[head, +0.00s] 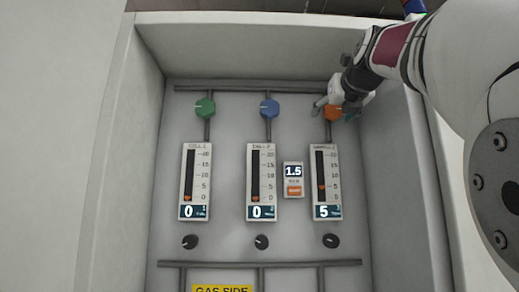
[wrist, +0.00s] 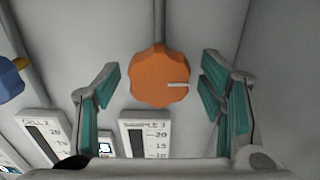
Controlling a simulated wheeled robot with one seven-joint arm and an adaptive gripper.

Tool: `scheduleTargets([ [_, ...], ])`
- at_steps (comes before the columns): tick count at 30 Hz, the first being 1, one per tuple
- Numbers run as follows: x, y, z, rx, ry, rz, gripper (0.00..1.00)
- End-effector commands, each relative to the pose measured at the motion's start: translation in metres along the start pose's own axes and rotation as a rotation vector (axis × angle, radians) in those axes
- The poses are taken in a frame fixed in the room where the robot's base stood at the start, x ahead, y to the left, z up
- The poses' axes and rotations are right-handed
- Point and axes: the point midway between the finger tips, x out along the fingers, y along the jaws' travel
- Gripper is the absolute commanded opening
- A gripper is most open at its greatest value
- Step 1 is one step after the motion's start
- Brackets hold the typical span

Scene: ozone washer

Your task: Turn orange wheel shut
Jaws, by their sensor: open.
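The orange wheel (head: 333,112) sits on a pipe above the right-hand gauge. In the wrist view the orange wheel (wrist: 160,77) is a lobed knob with a white mark pointing right. My gripper (head: 335,108) is at the wheel in the head view and partly covers it. In the wrist view my gripper (wrist: 160,85) is open, with one teal-padded finger on each side of the wheel. Gaps show between the wheel and both fingers. The gauge below the wheel (head: 325,182) reads 5, with its orange pointer near 5.
A green wheel (head: 205,107) and a blue wheel (head: 270,107) sit to the left, above gauges reading 0. A small 1.5 display (head: 293,180) is between the middle and right gauges. Black knobs (head: 331,241) lie below. The cabinet's right wall (head: 400,190) is close to my arm.

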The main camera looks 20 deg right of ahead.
Motion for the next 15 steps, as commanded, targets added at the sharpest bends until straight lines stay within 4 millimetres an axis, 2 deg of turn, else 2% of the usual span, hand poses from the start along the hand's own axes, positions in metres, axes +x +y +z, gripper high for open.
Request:
scheduleTargets([
  [10,-0.0005,0.0027,0.0004,-0.001,0.0,0.0,0.64],
  [11,-0.0005,0.0026,0.0003,-0.001,0.0,0.0,0.59],
  [15,-0.0005,0.0025,0.0003,-0.001,0.0,0.0,0.27],
])
